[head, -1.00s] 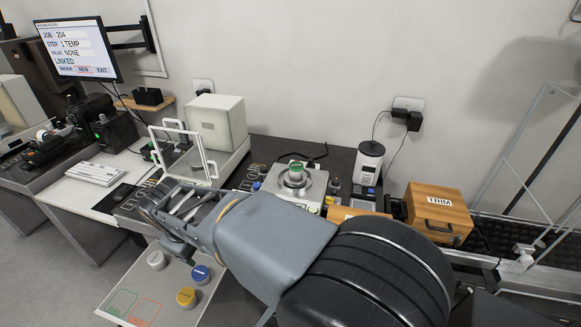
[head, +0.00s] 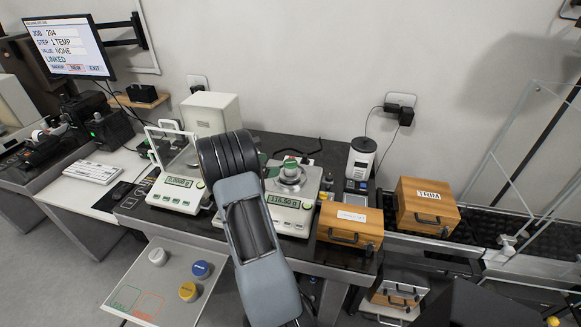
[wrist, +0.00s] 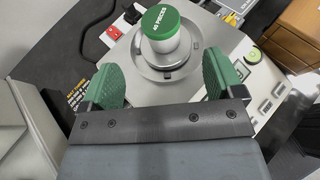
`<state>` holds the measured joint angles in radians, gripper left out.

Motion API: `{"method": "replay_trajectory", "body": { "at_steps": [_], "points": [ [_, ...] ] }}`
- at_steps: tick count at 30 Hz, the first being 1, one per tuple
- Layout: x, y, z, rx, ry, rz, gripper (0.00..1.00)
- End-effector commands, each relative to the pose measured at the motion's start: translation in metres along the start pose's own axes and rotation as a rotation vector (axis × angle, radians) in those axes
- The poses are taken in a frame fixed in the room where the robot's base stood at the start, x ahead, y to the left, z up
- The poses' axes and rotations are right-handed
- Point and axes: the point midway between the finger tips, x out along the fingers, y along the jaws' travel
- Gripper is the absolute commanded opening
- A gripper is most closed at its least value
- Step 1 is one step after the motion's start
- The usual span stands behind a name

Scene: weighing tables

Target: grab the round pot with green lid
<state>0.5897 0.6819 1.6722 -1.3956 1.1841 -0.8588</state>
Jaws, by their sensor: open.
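The round pot with the green lid (head: 291,168) stands on the round pan of a balance (head: 289,205) that reads 116.50 g. In the wrist view the pot (wrist: 160,28) is upright, with a silver body and white lettering on its green lid. My gripper (wrist: 160,84) is open, its two green fingers spread wide. The pot is ahead of the fingers, roughly centred between them, and nothing is held.
Left of my arm is a second balance (head: 178,193) with a draft shield. Wooden boxes (head: 350,225) and (head: 425,205) stand to the right, near a white device (head: 362,158). A lower tray (head: 150,283) holds grey, blue (head: 201,270) and yellow (head: 188,291) lidded pots.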

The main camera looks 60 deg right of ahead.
Motion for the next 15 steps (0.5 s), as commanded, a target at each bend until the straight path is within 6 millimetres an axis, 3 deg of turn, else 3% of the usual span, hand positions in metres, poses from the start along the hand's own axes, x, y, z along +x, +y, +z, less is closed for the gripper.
{"method": "replay_trajectory", "body": {
  "at_steps": [6, 15],
  "points": [
    [0.036, 0.0, 0.001, 0.002, 0.001, -0.002, 0.87],
    [0.055, -0.001, 0.001, 0.003, 0.002, -0.001, 0.87]
  ]
}}
